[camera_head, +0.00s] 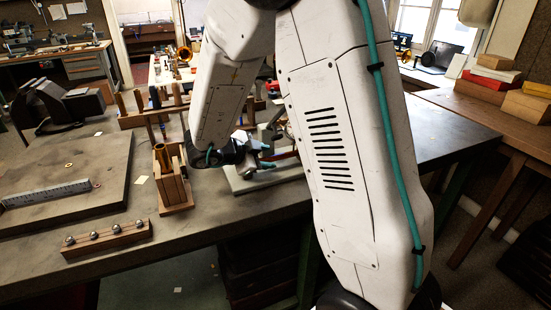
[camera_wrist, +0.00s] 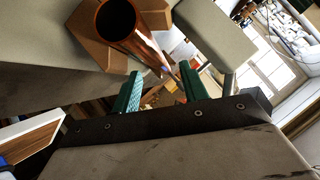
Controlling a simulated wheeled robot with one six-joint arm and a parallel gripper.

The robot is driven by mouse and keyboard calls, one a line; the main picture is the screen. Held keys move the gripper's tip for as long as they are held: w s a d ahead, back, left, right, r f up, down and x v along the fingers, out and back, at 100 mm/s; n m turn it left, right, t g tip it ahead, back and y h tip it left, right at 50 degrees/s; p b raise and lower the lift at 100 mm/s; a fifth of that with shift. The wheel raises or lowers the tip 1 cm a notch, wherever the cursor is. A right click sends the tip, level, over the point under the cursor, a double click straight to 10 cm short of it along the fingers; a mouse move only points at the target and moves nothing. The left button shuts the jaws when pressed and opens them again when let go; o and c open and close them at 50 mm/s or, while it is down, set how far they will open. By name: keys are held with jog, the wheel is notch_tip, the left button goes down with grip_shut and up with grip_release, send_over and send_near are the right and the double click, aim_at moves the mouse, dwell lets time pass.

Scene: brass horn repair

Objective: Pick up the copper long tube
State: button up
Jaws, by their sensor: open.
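The copper long tube (camera_wrist: 138,40) shows at the top of the wrist view, its round open end toward the camera. It rests on a brown wooden support (camera_wrist: 92,38) and runs away toward the gap between my fingers. My gripper (camera_wrist: 162,86) is open, with green-padded fingers on either side of the tube's far part. I cannot tell whether either finger touches it. In the head view my gripper (camera_head: 258,150) is low over the workbench, partly hidden by my arm. The tube is mostly hidden there.
On the workbench (camera_head: 200,228), a wooden stand with a brass tube (camera_head: 162,155) stands left of my gripper. A wooden strip with metal balls (camera_head: 107,238) lies at the front edge. A ruler (camera_head: 45,193) lies on a board at left. Boxes (camera_head: 492,78) sit on a right-hand table.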

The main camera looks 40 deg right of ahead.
jog(key=shift+x, duration=1)
jog(key=shift+c, duration=0.3)
grip_shut()
jog(key=shift+r, duration=0.1)
